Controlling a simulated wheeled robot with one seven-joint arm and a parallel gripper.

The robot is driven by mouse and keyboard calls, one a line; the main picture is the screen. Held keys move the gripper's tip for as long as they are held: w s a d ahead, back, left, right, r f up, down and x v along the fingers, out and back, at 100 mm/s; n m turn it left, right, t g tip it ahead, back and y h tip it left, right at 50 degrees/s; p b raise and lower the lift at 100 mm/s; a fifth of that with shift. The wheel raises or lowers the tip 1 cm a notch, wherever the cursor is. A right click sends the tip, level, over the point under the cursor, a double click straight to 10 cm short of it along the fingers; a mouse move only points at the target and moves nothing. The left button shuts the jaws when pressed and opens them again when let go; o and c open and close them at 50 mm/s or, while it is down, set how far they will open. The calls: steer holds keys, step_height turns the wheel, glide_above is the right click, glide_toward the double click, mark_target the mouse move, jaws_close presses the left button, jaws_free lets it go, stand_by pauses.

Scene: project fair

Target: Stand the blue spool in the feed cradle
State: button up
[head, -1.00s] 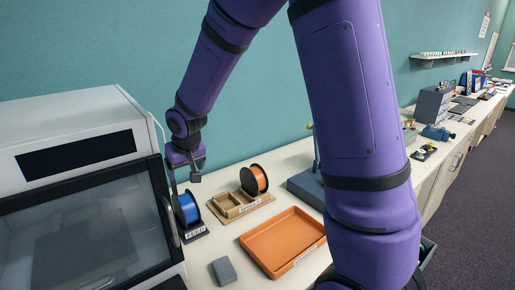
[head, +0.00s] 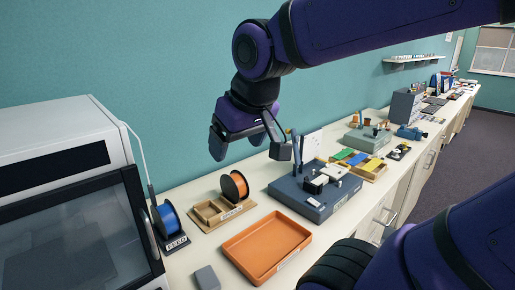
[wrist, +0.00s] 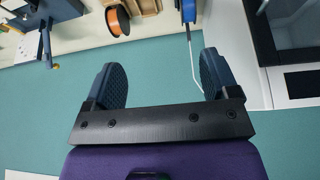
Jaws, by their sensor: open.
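The blue spool (head: 168,219) stands upright in the black feed cradle (head: 176,243), labelled FEED, beside the white printer in the head view. The blue spool also shows at the top of the wrist view (wrist: 188,10). My gripper (head: 245,150) is open and empty, raised in front of the teal wall, above and to the right of the spool and clear of it. Its two dark padded fingers (wrist: 165,82) are spread apart in the wrist view with nothing between them.
An orange spool (head: 234,186) stands at a wooden tray (head: 209,212). An orange tray (head: 240,247) and a grey block (head: 207,278) lie in front. The white printer (head: 60,130) stands at left. A blue-grey base with small parts (head: 300,200) stands to the right.

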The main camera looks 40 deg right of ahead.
steer(key=s, duration=0.5)
steer(key=shift+s+d+r, duration=0.1)
